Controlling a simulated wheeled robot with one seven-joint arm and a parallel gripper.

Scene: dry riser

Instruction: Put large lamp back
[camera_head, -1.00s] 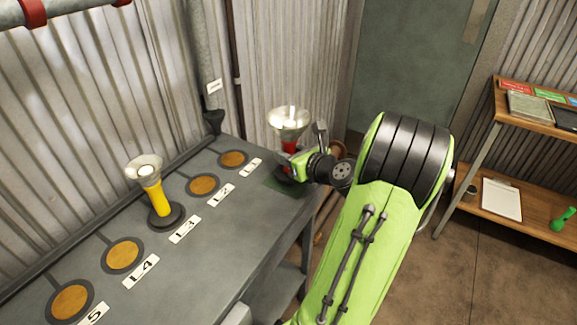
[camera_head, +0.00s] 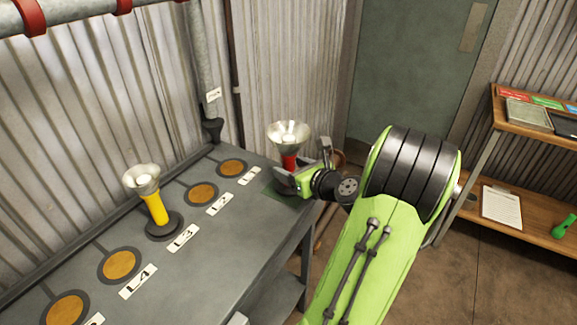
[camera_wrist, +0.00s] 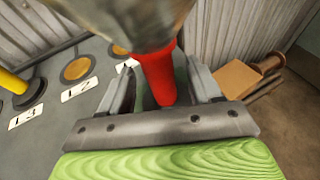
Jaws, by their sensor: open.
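A red lamp (camera_head: 289,161) with a wide silver cone head stands at the far right end of the grey bench, on a dark green patch. My gripper (camera_head: 291,187) is low beside it. In the wrist view the red lamp body (camera_wrist: 156,75) stands between the two open fingers of my gripper (camera_wrist: 160,85), with its cone above them. A yellow lamp (camera_head: 154,207) with a smaller cone head stands on the dark base at L3. Round orange-brown pads (camera_head: 232,168) lie by the labels L1, L2 and L4. The red lamp's foot is hidden.
The bench (camera_head: 215,262) is clear along its front strip. A grey pipe (camera_head: 197,75) rises behind its far corner. A wooden shelf (camera_head: 540,216) with a clipboard (camera_head: 501,206) stands at the right, with open floor between.

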